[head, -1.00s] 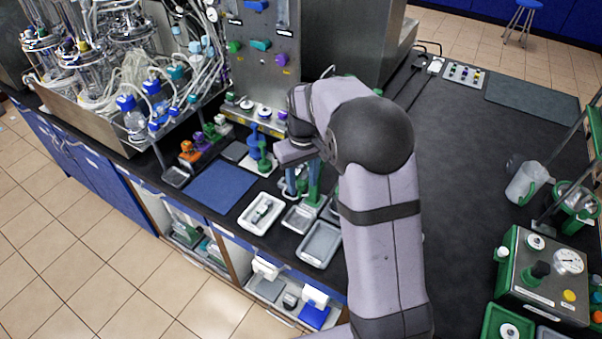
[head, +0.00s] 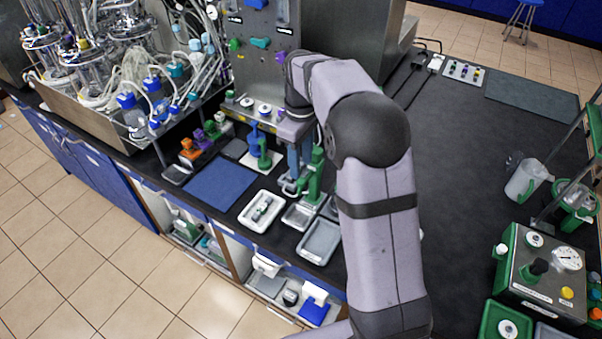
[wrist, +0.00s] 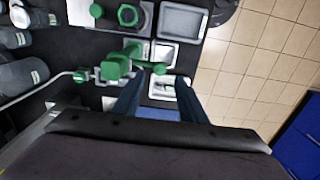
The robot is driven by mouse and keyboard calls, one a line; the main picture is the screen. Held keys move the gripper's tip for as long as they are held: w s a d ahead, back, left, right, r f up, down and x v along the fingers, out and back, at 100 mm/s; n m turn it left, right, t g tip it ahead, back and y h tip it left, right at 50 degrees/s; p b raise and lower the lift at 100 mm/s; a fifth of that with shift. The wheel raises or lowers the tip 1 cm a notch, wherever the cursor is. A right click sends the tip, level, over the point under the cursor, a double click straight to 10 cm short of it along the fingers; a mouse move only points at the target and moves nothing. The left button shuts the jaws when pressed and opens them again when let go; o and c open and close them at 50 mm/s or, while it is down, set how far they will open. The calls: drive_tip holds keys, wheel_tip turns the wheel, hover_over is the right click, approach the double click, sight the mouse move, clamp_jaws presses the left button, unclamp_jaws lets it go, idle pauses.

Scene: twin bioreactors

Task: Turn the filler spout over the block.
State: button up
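My gripper (head: 296,178) points down beside a green upright fixture (head: 315,177), which looks like the filler. In the wrist view my two dark blue fingers (wrist: 158,82) are apart with a gap between them. The fixture's green body (wrist: 117,66) is left of the gap there. A short arm, apparently the spout, runs right from it to a green end (wrist: 159,69) just beyond the fingertips. I see no contact.
A grey tray (head: 320,242) stands in front of the fixture. A blue mat (head: 220,186) lies to the left. A blue-and-green stand (head: 263,155) and a steel panel (head: 262,65) are behind. The dark worktop (head: 460,170) right of my arm is largely clear.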

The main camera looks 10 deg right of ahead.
sight(301, 180)
drive_tip(key=shift+f+p, duration=0.8)
drive_tip(key=shift+f, duration=1.95)
clamp_jaws()
